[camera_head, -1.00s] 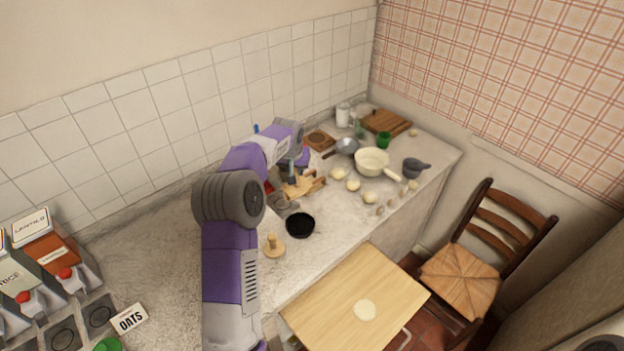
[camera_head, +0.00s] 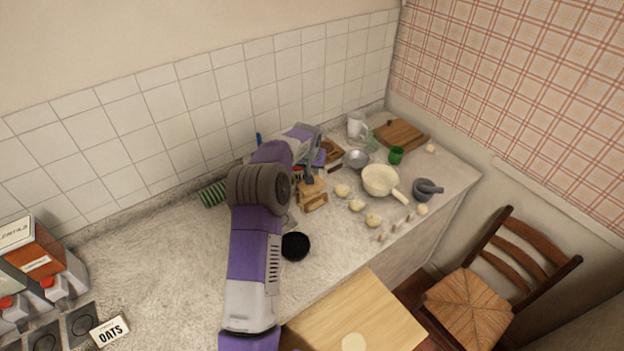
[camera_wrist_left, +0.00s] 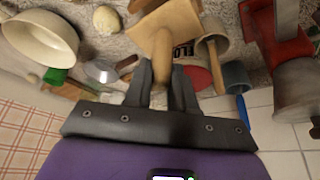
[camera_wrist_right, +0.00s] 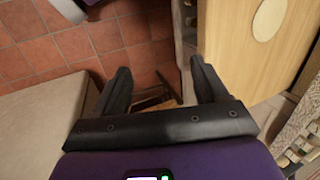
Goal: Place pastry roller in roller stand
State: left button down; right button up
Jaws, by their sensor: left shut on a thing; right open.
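My left gripper (camera_wrist_left: 160,88) is shut on the wooden handle of the pastry roller (camera_wrist_left: 160,45). The broad pale wooden part lies beyond the fingertips, at the top of the left wrist view. In the head view my left gripper (camera_head: 313,168) is over the counter, partly hidden by its own wrist. Just below it is a small wooden frame, seemingly the roller stand (camera_head: 314,203). I cannot tell whether roller and stand touch. My right gripper (camera_wrist_right: 160,88) is open and empty, above the floor beside a wooden board.
A cream pan (camera_head: 381,180), a green cup (camera_head: 396,155), a mortar (camera_head: 425,188) and several dough balls lie to the right. A black bowl (camera_head: 295,246) is in front. A red device (camera_wrist_left: 285,40) stands close by in the left wrist view.

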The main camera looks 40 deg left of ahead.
pick_arm(q)
jog(key=shift+f, duration=2.2)
jog(key=shift+w, duration=0.1)
jog(key=shift+f, duration=0.2)
jog(key=c, duration=0.9)
grip_release()
jog(key=shift+c, duration=0.2)
jog(key=shift+r, duration=0.15)
jog(key=shift+r, duration=0.35)
jog(key=v, duration=1.1)
jog(key=shift+s, duration=0.25)
jog(key=shift+d+r, duration=0.1)
jog(key=shift+r, duration=0.15)
